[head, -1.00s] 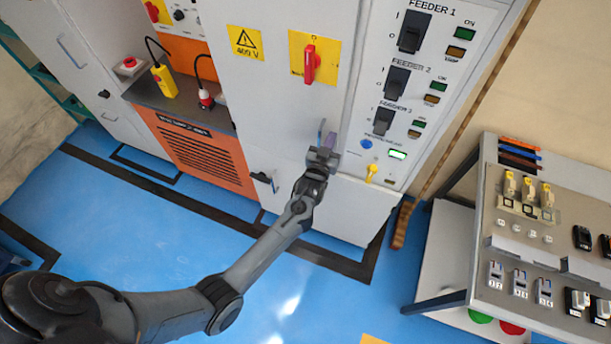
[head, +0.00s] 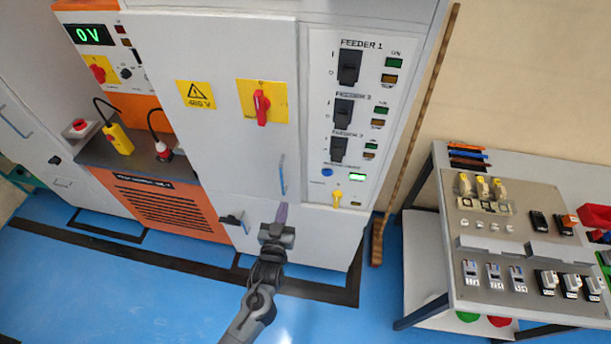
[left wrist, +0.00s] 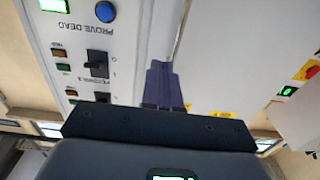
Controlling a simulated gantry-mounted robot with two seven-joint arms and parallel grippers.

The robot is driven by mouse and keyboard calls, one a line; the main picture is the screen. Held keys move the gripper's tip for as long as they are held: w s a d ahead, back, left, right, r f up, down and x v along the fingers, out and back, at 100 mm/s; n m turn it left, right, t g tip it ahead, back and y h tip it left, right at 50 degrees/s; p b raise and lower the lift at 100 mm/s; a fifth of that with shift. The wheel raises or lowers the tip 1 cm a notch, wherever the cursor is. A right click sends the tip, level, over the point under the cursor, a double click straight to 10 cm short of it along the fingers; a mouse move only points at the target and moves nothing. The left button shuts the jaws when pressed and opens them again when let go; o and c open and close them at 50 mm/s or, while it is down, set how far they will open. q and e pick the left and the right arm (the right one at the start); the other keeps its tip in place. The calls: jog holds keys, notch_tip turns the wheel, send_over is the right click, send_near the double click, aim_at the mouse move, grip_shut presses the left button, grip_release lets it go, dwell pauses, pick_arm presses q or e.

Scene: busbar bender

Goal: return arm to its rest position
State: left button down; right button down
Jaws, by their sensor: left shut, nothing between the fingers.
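My left arm comes in from the bottom of the head view. Its gripper (head: 282,214) is in front of the lower part of the grey cabinet door (head: 228,150), below the door's blue-grey handle (head: 282,174). The purple fingers are together and hold nothing. They also show in the left wrist view (left wrist: 163,85), shut, with the white cabinet front beyond them. I cannot tell the exact gap between the fingertips and the door. My right gripper is not in view.
The feeder panel (head: 326,95) with black switches is right of the door. A red rotary handle (head: 262,107) sits on a yellow plate. An orange-fronted bench unit (head: 165,208) stands left. A parts table (head: 445,240) stands right. Blue floor (head: 90,285) lies open in front.

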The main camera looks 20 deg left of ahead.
pick_arm(q)
jog(key=s+d+m+g+h, duration=0.25)
jog(key=s+g, duration=0.45)
jog(key=s, duration=0.6)
jog(key=s+d+m+g+h, duration=0.1)
jog(key=s+m+g+h, duration=0.15)
jog(key=s+g, duration=0.8)
jog(key=s+r+t+p, duration=0.3)
jog(key=r+p, duration=1.1)
jog(key=r, duration=0.1)
jog(key=shift+s+a+t, duration=0.15)
jog(key=shift+s+t, duration=0.05)
jog(key=shift+t, duration=0.15)
